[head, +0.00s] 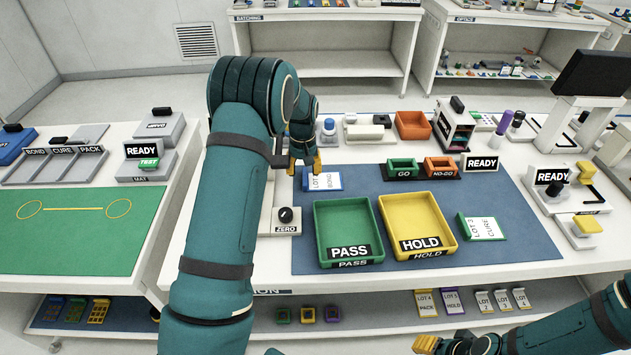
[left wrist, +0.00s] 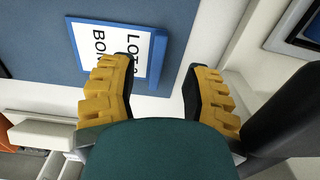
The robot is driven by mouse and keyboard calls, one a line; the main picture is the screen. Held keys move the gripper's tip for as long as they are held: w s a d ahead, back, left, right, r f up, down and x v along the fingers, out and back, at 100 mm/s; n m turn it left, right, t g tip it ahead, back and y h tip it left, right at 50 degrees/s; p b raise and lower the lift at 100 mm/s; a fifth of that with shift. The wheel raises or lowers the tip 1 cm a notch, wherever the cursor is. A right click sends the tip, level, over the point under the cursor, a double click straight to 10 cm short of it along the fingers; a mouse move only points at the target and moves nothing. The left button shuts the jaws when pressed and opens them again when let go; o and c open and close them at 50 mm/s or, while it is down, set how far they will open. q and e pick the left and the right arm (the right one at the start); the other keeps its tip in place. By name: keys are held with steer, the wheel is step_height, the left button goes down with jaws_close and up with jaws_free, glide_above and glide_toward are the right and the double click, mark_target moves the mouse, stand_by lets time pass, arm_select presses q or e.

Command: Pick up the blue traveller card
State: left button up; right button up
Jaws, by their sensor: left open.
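The blue traveller card (head: 326,181), white with a blue border and lettered LOT and BOND, lies on the blue mat behind the green PASS tray (head: 348,218). My left gripper (head: 305,165) is at the card's left end, open and empty. In the left wrist view the card (left wrist: 112,42) shows at upper left, with a raised blue strip along its right edge. The gripper's (left wrist: 160,78) yellow fingers lie to either side of that strip's line; the left finger overlaps the card's near corner. My right gripper (head: 428,344) is low at the bottom edge, partly cut off.
A yellow HOLD tray (head: 416,225) and a green-edged LOT 3 CURE card (head: 482,228) lie to the right. A ZERO knob unit (head: 286,218) stands left of the PASS tray. Small GO (head: 403,170) and NO-GO (head: 441,168) bins stand behind the trays.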

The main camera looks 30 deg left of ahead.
mark_target(305, 179)
arm_select(q)
steer(key=f, duration=0.5)
steer(key=shift+w+b, duration=0.25)
steer(key=shift+b, duration=0.15)
steer(key=shift+c, duration=0.4)
jaws_close()
